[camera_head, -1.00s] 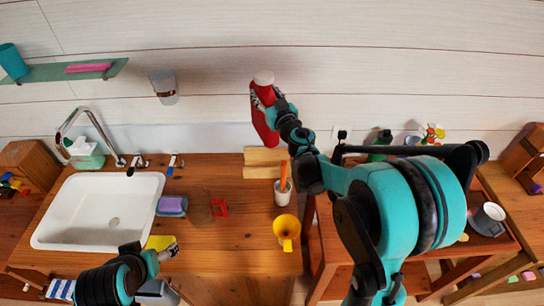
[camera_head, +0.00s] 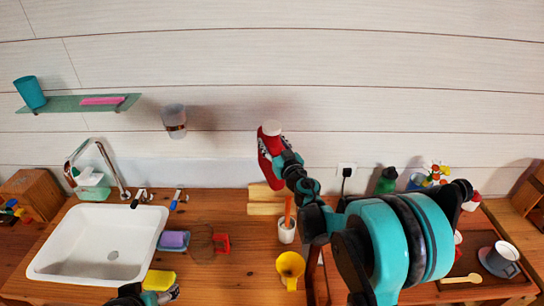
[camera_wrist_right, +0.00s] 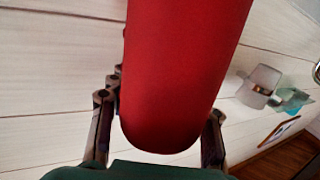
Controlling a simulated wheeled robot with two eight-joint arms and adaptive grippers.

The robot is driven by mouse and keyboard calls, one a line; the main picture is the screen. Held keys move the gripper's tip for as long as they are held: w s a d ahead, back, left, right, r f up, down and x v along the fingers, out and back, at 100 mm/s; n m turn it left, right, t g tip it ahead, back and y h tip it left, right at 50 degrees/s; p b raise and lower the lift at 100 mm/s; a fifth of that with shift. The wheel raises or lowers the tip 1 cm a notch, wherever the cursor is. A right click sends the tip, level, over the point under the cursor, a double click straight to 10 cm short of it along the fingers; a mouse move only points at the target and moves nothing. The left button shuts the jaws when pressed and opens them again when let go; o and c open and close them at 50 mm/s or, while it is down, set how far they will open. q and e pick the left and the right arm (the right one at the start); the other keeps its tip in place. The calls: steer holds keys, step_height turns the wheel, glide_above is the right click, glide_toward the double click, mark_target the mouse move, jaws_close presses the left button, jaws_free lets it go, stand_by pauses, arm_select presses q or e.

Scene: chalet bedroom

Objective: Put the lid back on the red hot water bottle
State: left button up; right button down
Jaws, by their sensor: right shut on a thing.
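The red bottle (camera_head: 267,150) is in front of the white wall, above the back of the wooden counter. Its white top (camera_head: 271,127) points up, and the bottle leans slightly. I cannot tell whether this white part is the lid or the bare neck; no separate lid can be made out. My right gripper (camera_head: 281,160) is shut on the bottle from its right side. In the right wrist view the red body (camera_wrist_right: 180,70) fills the middle, with a finger on each side. My left gripper (camera_head: 168,293) is at the bottom edge, partly cut off, near the yellow sponge; its jaws are unclear.
A white sink (camera_head: 90,250) is at left with a tap (camera_head: 112,170). On the counter are a yellow sponge (camera_head: 159,280), a purple block (camera_head: 173,240), a red item (camera_head: 221,243), a white pot (camera_head: 286,233) and a yellow cup (camera_head: 290,266). A grey mug (camera_head: 503,257) stands at right.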

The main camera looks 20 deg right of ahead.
arm_select(q)
steer(key=shift+f, duration=0.15)
arm_select(e)
steer(key=shift+w+f, duration=0.1)
steer(key=shift+f, duration=0.2)
steer(key=f, duration=0.1)
steer(key=s+d+f+b, duration=0.1)
steer(key=f, duration=0.1)
steer(key=shift+s, duration=0.2)
steer(key=c, duration=1)
jaws_free()
steer(key=shift+w, duration=0.1)
steer(key=shift+o, duration=1.3)
steer(key=shift+w+a+f, duration=0.1)
steer(key=shift+w+f, duration=0.15)
steer(key=shift+w, duration=0.2)
steer(key=shift+w+a+f, duration=0.1)
steer(key=shift+w+f, duration=0.15)
steer(key=shift+w, duration=0.2)
arm_select(q)
steer(key=shift+w+d+p, duration=0.1)
steer(key=shift+w+p, duration=0.5)
steer(key=shift+w, duration=0.05)
arm_select(e)
steer(key=s+d, duration=0.1)
steer(key=s, duration=1)
